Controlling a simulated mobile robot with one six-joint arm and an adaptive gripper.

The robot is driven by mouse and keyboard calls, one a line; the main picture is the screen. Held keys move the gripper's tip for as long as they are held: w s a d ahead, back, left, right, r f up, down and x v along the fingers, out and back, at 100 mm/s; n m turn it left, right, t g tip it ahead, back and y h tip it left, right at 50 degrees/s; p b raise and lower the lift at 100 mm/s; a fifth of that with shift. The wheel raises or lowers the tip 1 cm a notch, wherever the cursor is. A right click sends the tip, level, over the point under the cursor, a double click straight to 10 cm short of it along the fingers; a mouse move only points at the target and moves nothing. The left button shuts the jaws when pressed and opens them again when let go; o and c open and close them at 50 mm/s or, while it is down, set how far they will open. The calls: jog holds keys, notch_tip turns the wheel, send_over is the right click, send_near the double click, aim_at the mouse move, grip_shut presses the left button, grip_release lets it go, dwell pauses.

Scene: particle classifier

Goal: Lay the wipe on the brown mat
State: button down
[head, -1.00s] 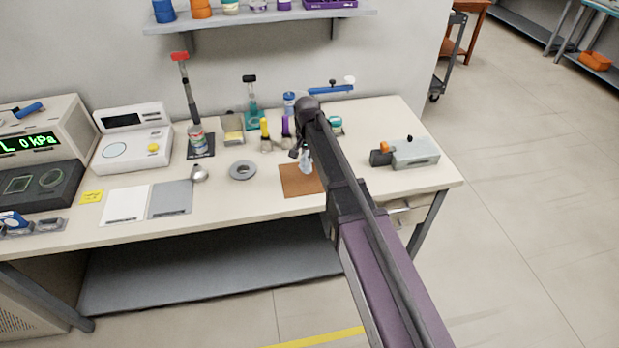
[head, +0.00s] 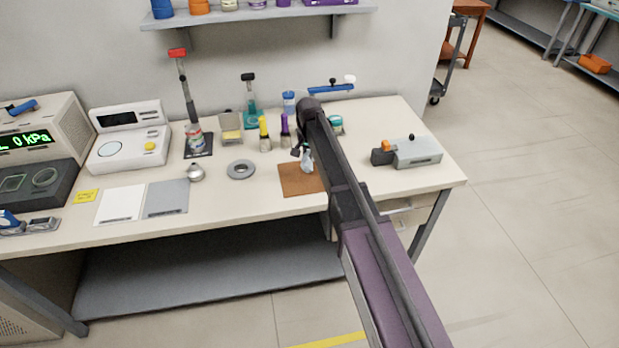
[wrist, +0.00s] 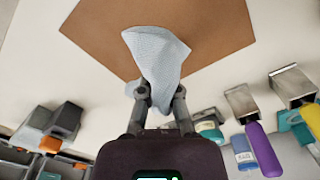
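The brown mat (head: 292,180) lies flat near the front edge of the bench, and it fills the top of the wrist view (wrist: 110,30). The wipe (wrist: 157,58) is pale blue-white, textured and crumpled. My gripper (wrist: 159,92) is shut on one end of the wipe, which hangs from the fingertips across the mat in the wrist view. In the head view the wipe (head: 307,158) shows as a small pale shape below my gripper, over the back right part of the mat. Whether the wipe touches the mat I cannot tell. My arm hides the mat's right side in the head view.
A grey ring (head: 241,170) lies left of the mat. Behind stand brushes with a yellow handle (head: 264,127) and a purple handle (wrist: 262,150). A grey device (head: 416,153) sits to the right. A white sheet (head: 121,203) and a grey sheet (head: 167,198) lie left.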

jog(key=shift+c, duration=0.6)
grip_release()
jog(key=shift+s, duration=0.1)
dwell(0.3)
jog(key=s+d+r+n+p, duration=0.2)
jog(key=s+d+n, duration=0.1)
jog(key=s+d, duration=2)
jog(key=s, duration=0.2)
jog(key=shift+s+d+r+n+p, duration=0.2)
jog(key=shift+s+r+n+p, duration=0.1)
jog(key=shift+s+r+p, duration=0.1)
